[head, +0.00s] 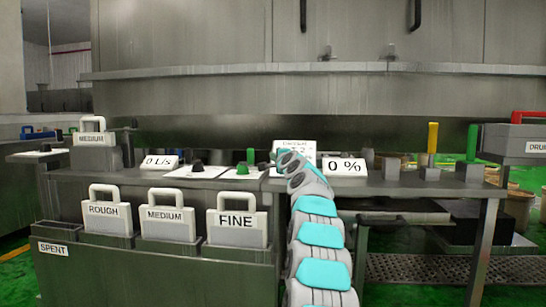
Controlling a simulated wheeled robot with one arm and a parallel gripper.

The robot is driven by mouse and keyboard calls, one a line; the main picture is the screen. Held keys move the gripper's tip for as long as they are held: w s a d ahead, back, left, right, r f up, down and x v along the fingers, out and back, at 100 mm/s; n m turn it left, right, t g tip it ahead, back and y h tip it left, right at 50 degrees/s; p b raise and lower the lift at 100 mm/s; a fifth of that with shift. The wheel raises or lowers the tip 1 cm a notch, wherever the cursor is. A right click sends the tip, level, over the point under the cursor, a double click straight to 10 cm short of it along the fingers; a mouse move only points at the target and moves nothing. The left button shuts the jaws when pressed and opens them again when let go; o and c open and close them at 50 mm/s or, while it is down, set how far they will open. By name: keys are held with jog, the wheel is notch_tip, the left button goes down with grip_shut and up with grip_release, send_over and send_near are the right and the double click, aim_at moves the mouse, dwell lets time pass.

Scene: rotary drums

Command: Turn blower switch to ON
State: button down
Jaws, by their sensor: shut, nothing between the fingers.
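No label reading blower can be made out, so I cannot tell which control is the blower switch. On the bench are a black knob (197,166) on a white plate and a green knob (242,168) on another white plate. An upright yellow handle (433,138) and an upright green handle (472,142) stand to the right. My arm reaches up from the bottom to the bench. My gripper (268,163) is small and partly hidden at its end, just right of the green knob's plate. It looks shut and empty; contact cannot be told.
Display signs reading 0 L/s (160,162) and 0 % (345,167) stand on the bench; another sign (300,150) is partly behind my arm. Handled blocks marked ROUGH (104,211), MEDIUM (167,215) and FINE (235,222) sit in front. A metal drum housing (200,105) spans the back.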

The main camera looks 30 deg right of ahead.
jog(key=shift+w+d+r+p, duration=0.1)
jog(key=shift+w+d+p, duration=0.1)
jog(key=shift+w+p, duration=0.65)
jog(key=shift+w, duration=0.4)
jog(key=shift+w+d+r+p, duration=0.1)
jog(key=shift+w+p, duration=0.5)
jog(key=shift+p, duration=0.4)
jog(key=shift+w+p, duration=0.3)
jog(key=shift+p, duration=0.1)
jog(key=w+p, duration=0.1)
jog(key=p, duration=0.2)
jog(key=shift+w+d, duration=0.15)
jog(key=shift+w, duration=0.2)
jog(key=w+p, duration=0.1)
jog(key=p, duration=0.2)
jog(key=shift+w+d, duration=0.1)
jog(key=shift+w, duration=0.25)
jog(key=shift+a+f+b, duration=0.35)
jog(key=shift+f+b, duration=0.15)
jog(key=shift+s+a+r+b, duration=0.1)
jog(key=shift+s+a+b, duration=0.1)
jog(key=shift+a+b, duration=0.6)
jog(key=shift+s+a+r+b, duration=0.1)
jog(key=shift+s+a+b, duration=0.1)
jog(key=shift+a+b, duration=0.55)
